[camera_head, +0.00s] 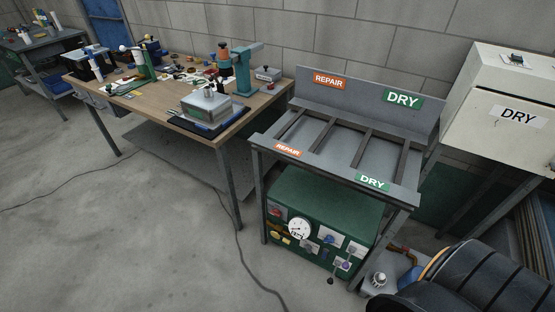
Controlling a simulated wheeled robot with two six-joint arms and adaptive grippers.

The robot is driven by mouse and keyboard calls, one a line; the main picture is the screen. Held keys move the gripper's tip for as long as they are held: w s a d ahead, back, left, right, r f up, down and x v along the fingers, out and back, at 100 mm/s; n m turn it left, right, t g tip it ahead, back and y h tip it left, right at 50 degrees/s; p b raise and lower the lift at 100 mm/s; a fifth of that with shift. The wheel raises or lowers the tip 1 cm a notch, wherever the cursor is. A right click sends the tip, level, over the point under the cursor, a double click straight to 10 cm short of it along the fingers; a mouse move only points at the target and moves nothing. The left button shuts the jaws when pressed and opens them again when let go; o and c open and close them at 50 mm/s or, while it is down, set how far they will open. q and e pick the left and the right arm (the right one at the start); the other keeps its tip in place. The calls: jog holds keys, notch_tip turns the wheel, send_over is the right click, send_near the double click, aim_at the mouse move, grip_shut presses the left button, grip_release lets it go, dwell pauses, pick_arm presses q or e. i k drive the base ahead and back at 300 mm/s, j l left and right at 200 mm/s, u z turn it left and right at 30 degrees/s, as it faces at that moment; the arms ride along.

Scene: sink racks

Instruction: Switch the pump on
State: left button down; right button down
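A green control box (290,188) stands under the grey sink rack. Its front carries a round white dial gauge (299,229) and several small plates with switches or knobs. A red part (277,211) shows at the panel's upper left. A purple knob (346,265) and a lever with a dark ball end (330,281) are at its lower right. The labels are too small to read, so I cannot tell which control is the pump's or how it is set. Neither of my grippers is clearly visible.
The grey rack (255,140) above has slots signed REPAIR and DRY. A wooden workbench (180,80) with tools stands left. A white DRY cabinet (495,90) is at right. A large black ribbed cylinder (480,285) fills the lower right. A cable (245,262) crosses the open floor.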

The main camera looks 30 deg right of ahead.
aim_at(275, 213)
jog(key=z, duration=0.9)
